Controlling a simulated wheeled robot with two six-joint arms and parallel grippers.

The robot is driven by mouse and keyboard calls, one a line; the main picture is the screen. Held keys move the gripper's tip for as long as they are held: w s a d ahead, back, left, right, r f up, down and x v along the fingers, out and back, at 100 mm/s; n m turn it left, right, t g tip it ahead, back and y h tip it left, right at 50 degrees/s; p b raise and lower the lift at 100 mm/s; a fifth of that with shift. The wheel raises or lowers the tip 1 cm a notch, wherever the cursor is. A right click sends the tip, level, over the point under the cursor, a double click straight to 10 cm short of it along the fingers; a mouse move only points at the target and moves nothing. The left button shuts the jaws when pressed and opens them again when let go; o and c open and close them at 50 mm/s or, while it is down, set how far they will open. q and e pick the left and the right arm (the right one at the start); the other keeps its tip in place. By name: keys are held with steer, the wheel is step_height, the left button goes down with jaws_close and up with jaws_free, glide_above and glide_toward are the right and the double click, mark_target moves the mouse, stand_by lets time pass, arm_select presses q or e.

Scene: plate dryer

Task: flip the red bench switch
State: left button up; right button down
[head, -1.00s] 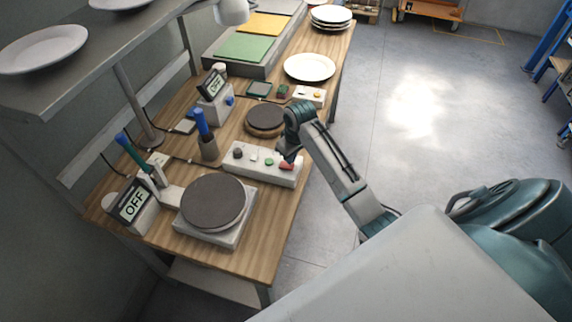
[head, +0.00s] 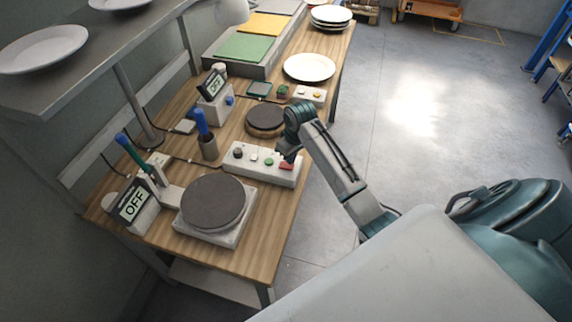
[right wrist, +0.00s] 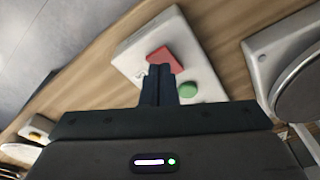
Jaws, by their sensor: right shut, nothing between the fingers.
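The red bench switch (head: 287,166) is at the right end of a white control box (head: 262,172) on the wooden bench. My right gripper (head: 285,157) is shut and empty, right over the switch and partly covering it. In the right wrist view the fingertips (right wrist: 160,70) overlap the near edge of the red switch (right wrist: 165,56). I cannot tell whether they touch it. A green button (right wrist: 187,90) lies just beside the fingers. My left gripper is not in view.
A white plate (head: 309,67) lies farther back. The floor right of the bench is clear.

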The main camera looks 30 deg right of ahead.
mark_target(291, 166)
steer(key=shift+f, duration=0.85)
stand_by(0.3)
steer(key=shift+r+p, duration=0.45)
steer(key=shift+r, duration=3.1)
